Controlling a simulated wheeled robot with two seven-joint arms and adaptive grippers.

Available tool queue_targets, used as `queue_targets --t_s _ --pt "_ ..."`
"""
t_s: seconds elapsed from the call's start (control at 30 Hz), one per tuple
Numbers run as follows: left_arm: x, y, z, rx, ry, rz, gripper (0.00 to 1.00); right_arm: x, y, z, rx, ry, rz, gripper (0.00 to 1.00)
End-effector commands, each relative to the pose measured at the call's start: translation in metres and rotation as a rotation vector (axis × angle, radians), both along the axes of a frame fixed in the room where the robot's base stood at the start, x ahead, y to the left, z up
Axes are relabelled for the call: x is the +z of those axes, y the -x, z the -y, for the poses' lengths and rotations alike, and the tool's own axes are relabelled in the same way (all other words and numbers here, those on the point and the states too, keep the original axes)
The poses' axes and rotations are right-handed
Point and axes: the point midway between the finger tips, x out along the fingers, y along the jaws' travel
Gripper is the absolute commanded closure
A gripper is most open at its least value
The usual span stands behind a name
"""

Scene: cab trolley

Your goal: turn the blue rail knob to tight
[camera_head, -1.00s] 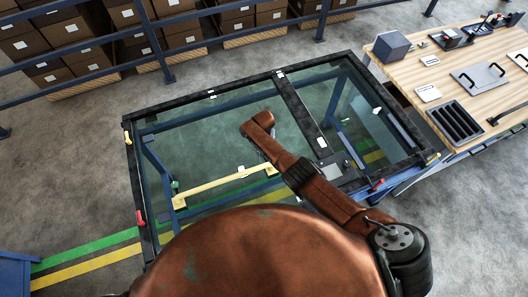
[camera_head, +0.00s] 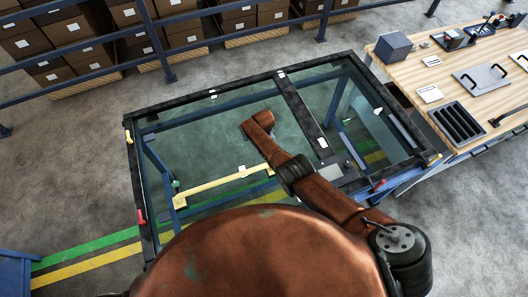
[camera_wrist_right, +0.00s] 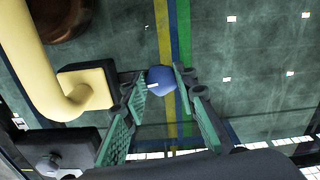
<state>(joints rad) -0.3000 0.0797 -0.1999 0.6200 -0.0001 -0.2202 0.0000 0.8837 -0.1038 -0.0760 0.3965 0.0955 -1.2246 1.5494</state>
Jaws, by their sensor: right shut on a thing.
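The blue knob (camera_wrist_right: 161,77) sits between the green-padded fingers of my right gripper (camera_wrist_right: 162,86) in the right wrist view. A small white mark shows on the knob's lower left side. The gripper is shut on it. A yellow rail (camera_wrist_right: 41,62) with a dark end block lies to the left of the fingers; it also shows in the head view (camera_head: 225,184). In the head view my right arm reaches over the glass-topped frame, and its gripper and the blue knob cannot be made out there. My left gripper is not in view.
The black-edged glass frame (camera_head: 131,185) carries red and yellow parts along its edges. A wooden workbench (camera_head: 415,75) with tools stands at the right. Shelves of cardboard boxes (camera_head: 75,30) stand behind.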

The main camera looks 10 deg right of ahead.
Motion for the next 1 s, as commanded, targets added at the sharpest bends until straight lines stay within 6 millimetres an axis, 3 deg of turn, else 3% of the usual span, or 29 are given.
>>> queue_targets --t_s 0.4,0.9,0.93,1.0 --pt "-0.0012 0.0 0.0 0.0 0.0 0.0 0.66 0.0019 -0.0033 0.0009 -0.157 0.002 0.006 0.98" --pt "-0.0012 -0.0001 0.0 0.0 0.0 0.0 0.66 0.0022 -0.0035 0.0013 -0.173 0.002 0.006 0.98" --pt "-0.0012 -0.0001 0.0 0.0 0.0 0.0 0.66 0.0022 -0.0035 0.0013 -0.173 0.002 0.006 0.71" --pt "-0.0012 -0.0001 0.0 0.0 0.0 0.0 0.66 0.002 -0.0033 0.0011 -0.173 0.003 0.005 0.67"
